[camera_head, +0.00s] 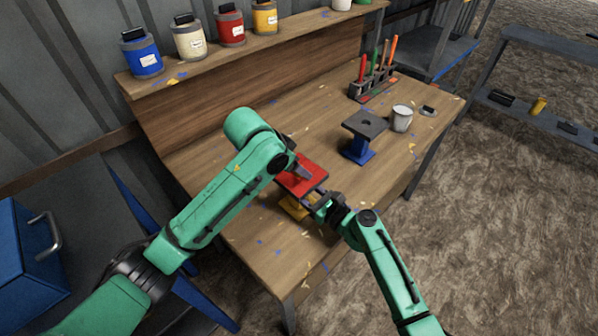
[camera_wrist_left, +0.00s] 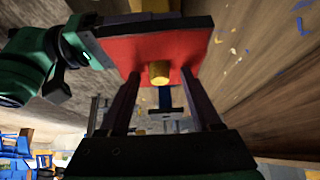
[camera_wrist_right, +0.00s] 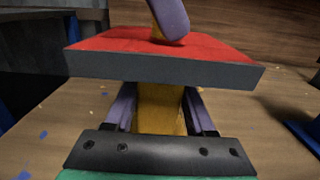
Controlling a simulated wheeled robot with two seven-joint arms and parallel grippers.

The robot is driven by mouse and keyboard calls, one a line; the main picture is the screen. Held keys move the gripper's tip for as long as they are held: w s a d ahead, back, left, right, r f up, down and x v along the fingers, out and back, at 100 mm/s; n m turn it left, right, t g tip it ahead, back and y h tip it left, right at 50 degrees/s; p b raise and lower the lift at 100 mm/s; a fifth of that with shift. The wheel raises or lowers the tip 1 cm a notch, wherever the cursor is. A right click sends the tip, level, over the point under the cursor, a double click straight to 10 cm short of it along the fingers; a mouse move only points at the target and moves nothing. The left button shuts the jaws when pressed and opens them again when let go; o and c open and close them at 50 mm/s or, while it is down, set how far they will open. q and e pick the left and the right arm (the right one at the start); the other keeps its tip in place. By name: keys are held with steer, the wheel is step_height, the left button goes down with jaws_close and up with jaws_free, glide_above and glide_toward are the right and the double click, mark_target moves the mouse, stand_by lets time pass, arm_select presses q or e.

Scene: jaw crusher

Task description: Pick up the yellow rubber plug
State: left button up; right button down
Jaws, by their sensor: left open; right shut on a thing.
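The yellow rubber plug (camera_wrist_left: 159,73) stands on the red top of a plate (camera_wrist_left: 190,50) in the left wrist view. In the head view my left arm hides it. My left gripper (camera_wrist_left: 162,88) is open, with a finger on each side of the plug; I cannot tell whether they touch it. In the right wrist view, one left finger (camera_wrist_right: 172,20) covers part of the plug. The red-topped plate (camera_head: 310,172) sits on a yellow stand (camera_head: 294,208). My right gripper (camera_wrist_right: 160,115) is shut on the stand's yellow column (camera_wrist_right: 158,108), below the plate.
A blue stand with a dark top (camera_head: 362,124), a white cup (camera_head: 401,118) and a tool rack (camera_head: 372,88) stand farther back on the workbench (camera_head: 230,170). Several paint jars line a shelf (camera_head: 190,72) behind. The bench's front right is clear.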

arm_select(q)
jaws_close()
arm_select(e)
steer(key=shift+c, duration=0.8)
jaws_free()
arm_select(q)
step_height(320, 180, up, 10)
